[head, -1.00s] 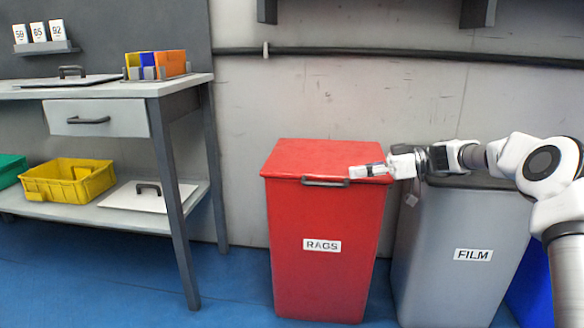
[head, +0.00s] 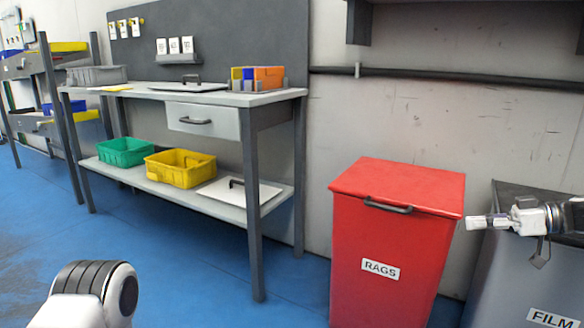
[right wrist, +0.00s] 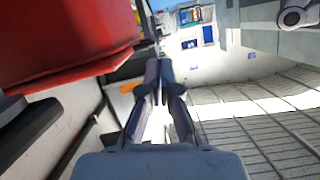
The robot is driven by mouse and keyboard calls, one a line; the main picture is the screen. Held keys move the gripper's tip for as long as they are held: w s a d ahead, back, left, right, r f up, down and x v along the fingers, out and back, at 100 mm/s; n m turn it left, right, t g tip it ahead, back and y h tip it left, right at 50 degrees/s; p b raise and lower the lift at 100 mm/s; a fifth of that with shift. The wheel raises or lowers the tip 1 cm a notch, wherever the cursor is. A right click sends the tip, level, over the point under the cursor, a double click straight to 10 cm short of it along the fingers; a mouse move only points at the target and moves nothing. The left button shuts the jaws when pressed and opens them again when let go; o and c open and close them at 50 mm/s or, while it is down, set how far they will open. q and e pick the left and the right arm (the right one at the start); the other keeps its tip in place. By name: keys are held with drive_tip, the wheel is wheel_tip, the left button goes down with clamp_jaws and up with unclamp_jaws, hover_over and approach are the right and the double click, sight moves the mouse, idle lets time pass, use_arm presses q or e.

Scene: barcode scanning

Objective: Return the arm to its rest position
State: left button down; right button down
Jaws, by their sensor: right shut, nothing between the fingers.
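My right gripper (head: 474,223) is at the right of the head view, on an arm stretched in from the right edge. It is shut and empty, at the right edge of the red RAGS bin (head: 385,290) and in front of the grey FILM bin (head: 505,290). I cannot tell whether it touches the red lid. The right wrist view shows its fingers (right wrist: 160,68) together, with the red bin (right wrist: 70,40) at upper left. A white and black link of my own arm shows at lower left in the head view. My left gripper is out of view.
A workbench (head: 270,97) stands at the left, with an orange and blue organizer on top. Its lower shelf (head: 262,205) holds a green crate (head: 124,152) and a yellow crate (head: 181,168). A shelf rack (head: 62,130) stands far left. The blue floor (head: 200,265) in front is clear.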

drive_tip(key=s+a+f+m+g+h+p, duration=0.1)
drive_tip(key=s+a+f+g+h+p, duration=0.2)
drive_tip(key=s+a+f, duration=0.65)
drive_tip(key=s+a+f+g+p, duration=0.45)
drive_tip(key=a+f, duration=0.25)
drive_tip(key=f, duration=0.5)
drive_tip(key=s+a+f+m+g+h+p, duration=0.2)
drive_tip(key=s+f+g+h, duration=0.2)
drive_tip(key=s+f, duration=0.6)
drive_tip(key=s+d+m+h+p, duration=0.25)
drive_tip(key=s+h, duration=0.35)
drive_tip(key=s, duration=1.5)
drive_tip(key=w+r+m+t+p, duration=0.2)
drive_tip(key=w+m+t, duration=0.3)
wheel_tip(320, 180, up, 36)
drive_tip(key=p, duration=3.5)
drive_tip(key=shift+s+a+p, duration=0.2)
drive_tip(key=shift+s+p, duration=0.1)
drive_tip(key=shift+f, duration=0.1)
